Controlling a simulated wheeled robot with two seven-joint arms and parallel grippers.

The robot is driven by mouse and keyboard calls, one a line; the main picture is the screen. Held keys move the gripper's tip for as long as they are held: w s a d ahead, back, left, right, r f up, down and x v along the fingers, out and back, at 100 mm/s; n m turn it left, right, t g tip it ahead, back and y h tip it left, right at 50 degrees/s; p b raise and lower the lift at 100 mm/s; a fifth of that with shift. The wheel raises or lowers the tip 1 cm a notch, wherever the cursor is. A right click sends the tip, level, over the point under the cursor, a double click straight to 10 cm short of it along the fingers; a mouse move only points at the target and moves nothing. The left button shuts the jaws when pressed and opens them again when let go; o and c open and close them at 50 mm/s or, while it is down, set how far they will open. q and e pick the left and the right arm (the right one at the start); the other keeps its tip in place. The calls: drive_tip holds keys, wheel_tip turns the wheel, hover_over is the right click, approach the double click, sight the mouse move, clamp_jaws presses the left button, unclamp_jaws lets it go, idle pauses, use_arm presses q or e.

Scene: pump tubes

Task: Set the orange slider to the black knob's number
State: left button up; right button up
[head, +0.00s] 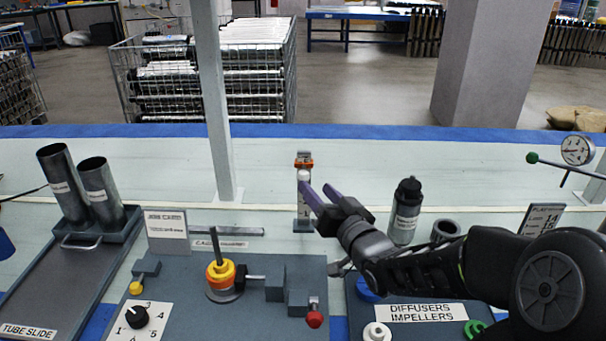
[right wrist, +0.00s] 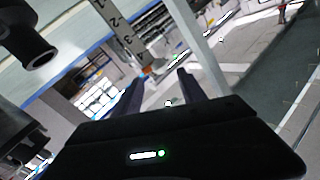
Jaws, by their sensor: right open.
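The orange slider (head: 303,163) sits near the top of an upright grey scale post (head: 302,222) in the head view. In the right wrist view the slider (right wrist: 148,71) shows just beyond the fingers, by the scale strip (right wrist: 118,28) marked 1, 2, 3. Its exact reading is not clear. My right gripper (head: 317,190) is open and empty, in front of the post, slightly below the slider.
A yellow ring stack (head: 222,275) and a red knob (head: 314,318) are on the front panel. Metal tubes (head: 100,187) stand at left, a gauge (head: 577,150) at right.

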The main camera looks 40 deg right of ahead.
sight(305, 178)
drive_tip(key=w, duration=0.5)
drive_tip(key=w+d, duration=0.1)
drive_tip(key=w, duration=0.1)
drive_tip(key=shift+w+d, duration=0.1)
drive_tip(key=shift+w, duration=0.1)
drive_tip(key=shift+c, duration=0.2)
clamp_jaws()
idle(1.0)
